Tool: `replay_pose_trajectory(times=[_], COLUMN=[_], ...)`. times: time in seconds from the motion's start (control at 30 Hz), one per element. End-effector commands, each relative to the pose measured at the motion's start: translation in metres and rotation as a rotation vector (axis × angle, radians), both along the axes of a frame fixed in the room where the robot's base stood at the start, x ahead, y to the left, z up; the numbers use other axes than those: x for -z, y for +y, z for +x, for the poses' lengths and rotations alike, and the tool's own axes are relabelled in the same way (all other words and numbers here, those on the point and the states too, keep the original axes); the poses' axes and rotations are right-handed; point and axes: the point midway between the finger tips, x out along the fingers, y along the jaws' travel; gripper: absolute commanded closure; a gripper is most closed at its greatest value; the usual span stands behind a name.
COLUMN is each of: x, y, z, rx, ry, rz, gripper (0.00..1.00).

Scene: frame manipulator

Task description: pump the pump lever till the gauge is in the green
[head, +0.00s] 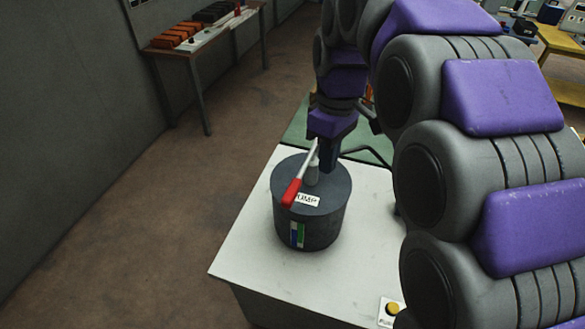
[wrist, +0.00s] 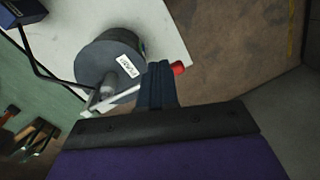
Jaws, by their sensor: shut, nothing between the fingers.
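The pump (head: 335,215) is a dark grey drum with a "PUMP" label, standing on a white table. Its lever has a pale rod and a red grip (head: 291,194), slanting down toward the front left in the head view. A small gauge (head: 297,234) with white, blue and green shows on the drum's front; its exact reading is too small to tell. My gripper (head: 328,166) is shut and empty, pointing down just right of the lever. In the wrist view my fingers (wrist: 158,82) cover part of the rod, with the red grip (wrist: 179,68) beyond them. Contact is unclear.
The white table (head: 250,255) has free room around the pump. A small panel with a yellow button (head: 392,308) sits at its front right. A green surface (head: 297,130) lies behind. A side bench (head: 200,42) with orange and dark blocks stands at back left.

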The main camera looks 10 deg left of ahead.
Motion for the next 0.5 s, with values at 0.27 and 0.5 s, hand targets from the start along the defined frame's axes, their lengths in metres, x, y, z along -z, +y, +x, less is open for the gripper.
replay_pose_trajectory(times=[0.27,0.5], x=[-0.029,-0.036], y=[0.059,0.077], z=[0.027,0.032], rx=[-0.242,-0.324], ry=[-0.003,-0.003], rz=[0.034,0.045], gripper=[1.00,1.00])
